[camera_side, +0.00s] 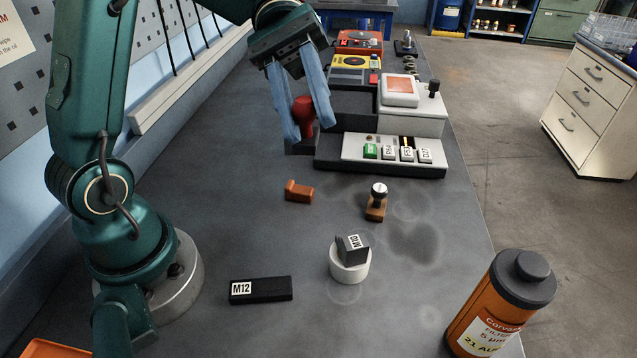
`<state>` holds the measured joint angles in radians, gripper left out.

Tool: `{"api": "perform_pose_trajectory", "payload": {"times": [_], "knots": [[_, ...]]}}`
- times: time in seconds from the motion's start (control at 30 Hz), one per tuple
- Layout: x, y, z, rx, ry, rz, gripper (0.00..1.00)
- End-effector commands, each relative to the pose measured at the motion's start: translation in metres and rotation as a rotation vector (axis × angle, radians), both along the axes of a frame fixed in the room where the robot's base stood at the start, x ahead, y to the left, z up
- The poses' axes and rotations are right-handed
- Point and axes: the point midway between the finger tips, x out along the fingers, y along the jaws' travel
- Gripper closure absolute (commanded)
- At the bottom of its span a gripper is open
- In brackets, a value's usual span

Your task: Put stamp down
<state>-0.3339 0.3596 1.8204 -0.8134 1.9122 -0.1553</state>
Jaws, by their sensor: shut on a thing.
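My gripper (304,125) points down at the upper middle, with its two blue fingers on either side of a stamp with a red handle (303,112). It is shut on the stamp. The stamp's dark base (300,148) shows below the fingers, by the left end of a black tray (330,161). I cannot tell whether the base touches the bench or hangs just above it. Part of the handle is hidden by the fingers.
Nearer are a white cup (350,268) holding a dark block, a black M12 block (261,290) and an orange canister (490,310). Bench space between them is clear.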

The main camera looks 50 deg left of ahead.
Motion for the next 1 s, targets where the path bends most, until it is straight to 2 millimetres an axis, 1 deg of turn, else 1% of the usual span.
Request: {"api": "perform_pose_trajectory", "payload": {"times": [0.03, 0.3, 0.43, 0.57, 0.67, 0.73, 1.0], "knots": [[-0.001, 0.000, -0.013, -0.001, 0.015, -0.006, 1.00], [-0.002, -0.001, -0.068, 0.000, 0.014, -0.010, 1.00], [-0.002, 0.000, -0.090, 0.000, 0.011, -0.011, 1.00], [-0.003, -0.002, -0.102, 0.001, 0.010, -0.014, 1.00], [-0.008, -0.012, -0.110, -0.001, 0.010, -0.017, 1.00], [-0.015, -0.024, -0.118, 0.001, 0.012, -0.020, 1.00], [-0.040, -0.077, -0.153, 0.001, 0.013, -0.023, 1.00]]}}
